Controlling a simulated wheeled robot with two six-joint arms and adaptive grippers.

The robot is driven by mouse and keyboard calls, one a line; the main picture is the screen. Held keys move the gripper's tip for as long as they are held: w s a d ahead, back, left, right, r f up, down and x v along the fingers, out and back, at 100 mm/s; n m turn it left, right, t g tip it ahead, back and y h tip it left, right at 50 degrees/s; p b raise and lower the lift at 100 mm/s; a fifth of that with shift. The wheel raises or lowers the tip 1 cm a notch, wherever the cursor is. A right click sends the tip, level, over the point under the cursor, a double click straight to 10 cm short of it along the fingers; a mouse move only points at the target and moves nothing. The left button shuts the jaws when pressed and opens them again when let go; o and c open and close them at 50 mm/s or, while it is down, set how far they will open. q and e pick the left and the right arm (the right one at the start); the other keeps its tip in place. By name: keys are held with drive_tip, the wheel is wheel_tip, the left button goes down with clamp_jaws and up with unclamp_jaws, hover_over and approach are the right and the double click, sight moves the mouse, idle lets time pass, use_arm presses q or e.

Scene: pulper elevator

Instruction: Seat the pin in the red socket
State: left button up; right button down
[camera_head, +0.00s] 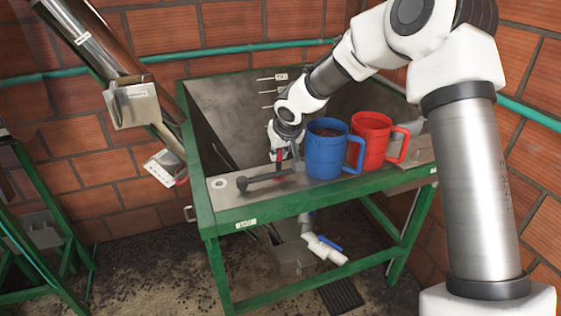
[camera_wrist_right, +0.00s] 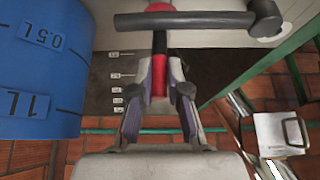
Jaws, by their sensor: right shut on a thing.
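My right gripper (camera_head: 281,152) reaches the ledge from the bin side, left of the blue mug. It is shut on a slim dark-and-red upright piece, which looks like the pin (camera_head: 279,163); in the right wrist view my right gripper (camera_wrist_right: 159,88) closes around it, with red showing between the fingers. A dark lever bar with a round knob (camera_head: 265,179) lies at the pin's lower end; the same bar (camera_wrist_right: 190,21) crosses the pin's far end in the wrist view. My left gripper is out of view.
A blue mug (camera_head: 326,150) and a red mug (camera_head: 372,142) stand right of the gripper, the blue one close. The green-framed bin (camera_head: 213,124) lies behind the ledge. A metal tube (camera_head: 85,37) slants in from the left. A pale round fitting (camera_head: 218,183) sits on the ledge's left end.

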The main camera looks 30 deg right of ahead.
sight(278, 159)
drive_tip(key=shift+s+f, duration=0.25)
drive_tip(key=shift+f, duration=0.35)
drive_tip(key=shift+s+f, duration=0.2)
drive_tip(key=shift+f, duration=0.35)
drive_tip(key=shift+w+f, duration=0.6)
drive_tip(key=shift+w, duration=0.15)
drive_tip(key=c, duration=1.5)
unclamp_jaws()
drive_tip(key=shift+a, duration=0.1)
drive_tip(key=o, duration=0.4)
drive_tip(key=shift+s+r, duration=0.15)
drive_tip(key=shift+r, duration=0.05)
drive_tip(key=shift+c, duration=0.2)
drive_tip(key=shift+s+r, duration=0.1)
drive_tip(key=shift+s, duration=0.1)
drive_tip(key=shift+w+r, duration=0.1)
drive_tip(key=shift+w, duration=0.05)
use_arm(q)
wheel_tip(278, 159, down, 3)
drive_tip(key=b, duration=0.2)
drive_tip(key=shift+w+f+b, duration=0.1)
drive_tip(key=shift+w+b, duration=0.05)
drive_tip(key=shift+b, duration=0.25)
use_arm(e)
drive_tip(key=v, duration=1.1)
drive_tip(key=shift+r, duration=0.4)
